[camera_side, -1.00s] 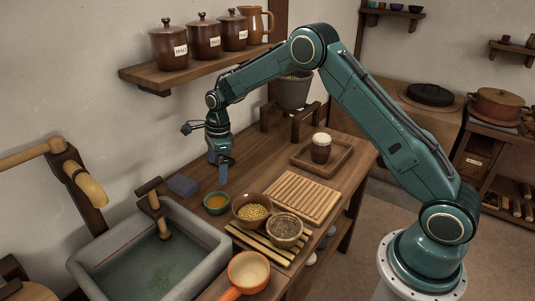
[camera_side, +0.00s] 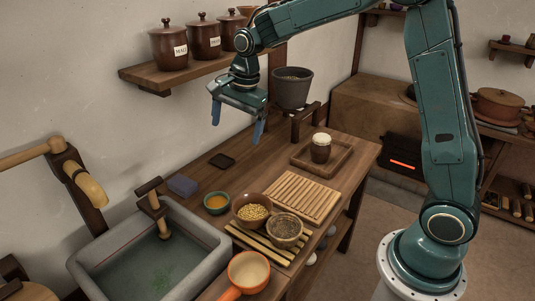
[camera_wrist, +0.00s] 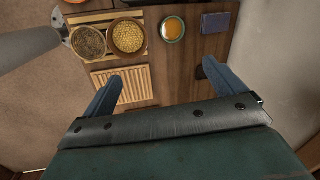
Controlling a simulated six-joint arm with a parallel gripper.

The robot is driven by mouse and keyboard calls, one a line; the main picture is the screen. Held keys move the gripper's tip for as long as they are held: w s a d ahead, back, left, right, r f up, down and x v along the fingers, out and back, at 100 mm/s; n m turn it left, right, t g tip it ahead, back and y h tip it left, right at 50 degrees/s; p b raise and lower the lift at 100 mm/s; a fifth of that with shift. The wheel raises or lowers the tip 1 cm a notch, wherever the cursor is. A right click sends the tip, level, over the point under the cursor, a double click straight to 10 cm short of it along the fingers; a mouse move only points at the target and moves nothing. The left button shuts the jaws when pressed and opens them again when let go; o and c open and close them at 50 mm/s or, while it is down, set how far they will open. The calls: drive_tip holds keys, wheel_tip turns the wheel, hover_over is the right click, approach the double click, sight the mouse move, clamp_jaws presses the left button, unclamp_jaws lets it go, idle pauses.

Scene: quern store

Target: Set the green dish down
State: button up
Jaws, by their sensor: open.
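The green dish (camera_side: 217,203) stands upright on the wooden counter, between the stone sink and the bowl of yellow grain. It has orange-yellow contents, and it also shows at the top of the wrist view (camera_wrist: 172,29). My gripper (camera_side: 237,132) is raised well above the counter, up and to the right of the dish in the side view. Its two blue fingers are spread wide with nothing between them.
A bowl of yellow grain (camera_side: 251,210) and a bowl of dark seeds (camera_side: 285,230) stand beside the dish. A blue block (camera_side: 182,185) and a dark square coaster (camera_side: 222,161) lie near the wall. The shelf with jars (camera_side: 165,83) is close to my gripper's left.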

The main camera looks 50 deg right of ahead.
drive_tip(key=s+r+n+t, duration=0.2)
drive_tip(key=s+r+n, duration=0.55)
drive_tip(key=s, duration=0.65)
drive_tip(key=s+n+t, duration=0.1)
drive_tip(key=s+n, duration=0.7)
drive_tip(key=s, duration=0.7)
drive_tip(key=shift+s+f+h, duration=0.25)
drive_tip(key=shift+s+h, duration=0.15)
drive_tip(key=shift+a+n, duration=0.1)
drive_tip(key=shift+n, duration=0.15)
